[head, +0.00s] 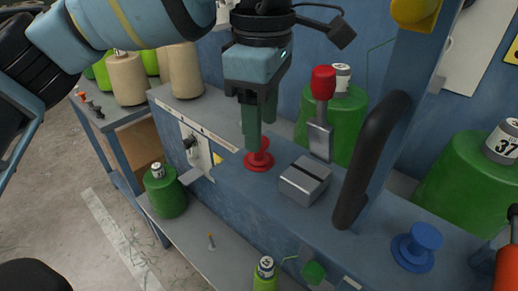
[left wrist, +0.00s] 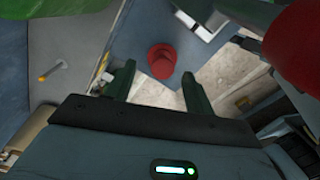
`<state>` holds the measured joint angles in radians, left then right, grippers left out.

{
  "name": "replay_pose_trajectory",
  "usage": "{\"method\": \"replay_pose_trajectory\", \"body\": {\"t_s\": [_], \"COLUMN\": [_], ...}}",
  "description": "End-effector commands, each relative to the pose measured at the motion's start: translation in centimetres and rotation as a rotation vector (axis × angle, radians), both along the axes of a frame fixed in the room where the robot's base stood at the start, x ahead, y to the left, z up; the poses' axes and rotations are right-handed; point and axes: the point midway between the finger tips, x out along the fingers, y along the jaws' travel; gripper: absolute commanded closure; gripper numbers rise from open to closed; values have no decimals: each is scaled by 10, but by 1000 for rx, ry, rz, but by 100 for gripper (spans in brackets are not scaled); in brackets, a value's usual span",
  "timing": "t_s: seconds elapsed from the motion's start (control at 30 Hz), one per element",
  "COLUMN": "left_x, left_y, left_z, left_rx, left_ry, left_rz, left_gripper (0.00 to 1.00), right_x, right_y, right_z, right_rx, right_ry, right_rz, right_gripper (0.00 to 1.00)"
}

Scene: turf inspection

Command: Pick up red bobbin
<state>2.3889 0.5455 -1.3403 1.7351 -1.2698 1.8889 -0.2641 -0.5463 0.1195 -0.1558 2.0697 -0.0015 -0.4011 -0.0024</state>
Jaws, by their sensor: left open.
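The red bobbin (head: 259,160) stands on the blue-grey machine ledge, with a wide round base flange. My left gripper (head: 251,146) points down right over it, and its green fingers hide part of the bobbin's top in the head view. In the left wrist view, the red bobbin (left wrist: 161,61) lies between and just beyond the two fingertips of my left gripper (left wrist: 158,70). The jaws are open, with a gap on both sides of the bobbin. My right gripper is in neither view.
A grey metal block (head: 304,182) sits close right of the bobbin. A red-handled tool (head: 321,110) and a black curved handle (head: 370,160) rise further right. A blue bobbin (head: 417,247) stands at lower right. Green cones (head: 168,193) stand around the ledge.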

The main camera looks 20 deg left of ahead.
Motion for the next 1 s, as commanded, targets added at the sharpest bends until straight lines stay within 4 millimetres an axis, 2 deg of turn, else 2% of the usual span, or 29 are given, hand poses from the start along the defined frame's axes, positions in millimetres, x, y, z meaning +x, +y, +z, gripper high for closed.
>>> {"method": "replay_pose_trajectory", "body": {"t_s": [0.23,0.57,0.67,0.93,1.0], "left_x": [-5,-5,-5,-5,-5], "left_y": [3,2,2,2,2], "left_z": [-35,-42,-42,-42,-42], "left_rx": [1,-2,-2,-1,-1], "left_ry": [1,0,0,0,0], "left_rz": [2,3,3,2,2], "left_gripper": [46,46,57,92,94], "right_x": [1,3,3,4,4], "right_y": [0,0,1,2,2], "right_z": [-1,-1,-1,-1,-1], "right_rx": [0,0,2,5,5], "right_ry": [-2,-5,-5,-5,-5], "right_rz": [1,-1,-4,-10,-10], "right_gripper": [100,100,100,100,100]}}
